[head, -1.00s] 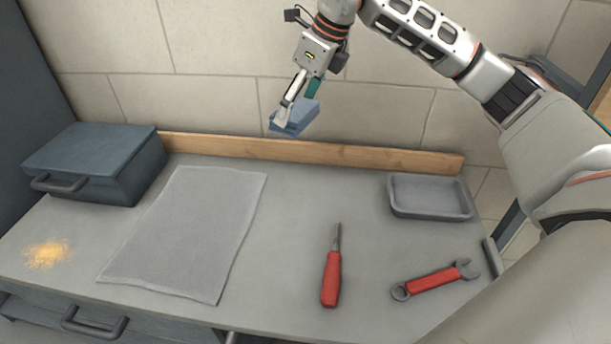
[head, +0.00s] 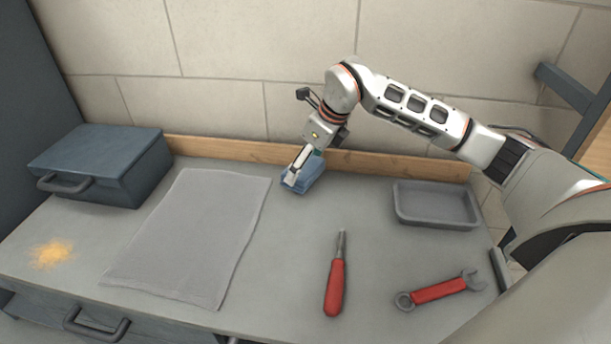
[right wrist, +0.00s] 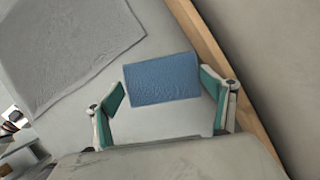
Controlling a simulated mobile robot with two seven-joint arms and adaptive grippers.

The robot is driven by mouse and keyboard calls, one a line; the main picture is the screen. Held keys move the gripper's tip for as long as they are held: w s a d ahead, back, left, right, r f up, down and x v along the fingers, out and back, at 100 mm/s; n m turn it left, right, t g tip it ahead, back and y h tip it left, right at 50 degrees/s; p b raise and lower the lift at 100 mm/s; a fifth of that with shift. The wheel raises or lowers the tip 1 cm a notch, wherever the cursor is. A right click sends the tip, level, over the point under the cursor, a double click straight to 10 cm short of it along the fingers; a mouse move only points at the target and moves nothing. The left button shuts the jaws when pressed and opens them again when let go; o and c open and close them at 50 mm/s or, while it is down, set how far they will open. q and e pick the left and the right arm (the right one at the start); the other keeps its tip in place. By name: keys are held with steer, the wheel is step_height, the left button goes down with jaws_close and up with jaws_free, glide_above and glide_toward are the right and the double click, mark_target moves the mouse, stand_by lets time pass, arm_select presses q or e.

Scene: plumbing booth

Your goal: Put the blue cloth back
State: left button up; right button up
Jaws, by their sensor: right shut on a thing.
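The blue cloth (head: 307,174) is a small folded pad at the back of the bench, just right of the grey mat and in front of the wooden strip. My right gripper (head: 291,181) comes down on it from above and is shut on it. In the right wrist view the blue cloth (right wrist: 162,80) lies between the two green-padded fingers (right wrist: 168,105). The cloth looks to be at or just above the bench top; I cannot tell if it touches. My left gripper is not in view.
A grey mat (head: 190,235) lies left of the cloth. A blue-grey toolbox (head: 100,165) stands back left, near some yellow dust (head: 50,254). A red screwdriver (head: 335,285), a red wrench (head: 440,290) and a grey tray (head: 437,205) are to the right. A wooden strip (head: 400,164) edges the back.

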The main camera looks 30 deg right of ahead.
steer(key=shift+f, duration=2)
steer(key=shift+f, duration=0.15)
steer(key=o, duration=1.1)
steer(key=shift+c, duration=0.2)
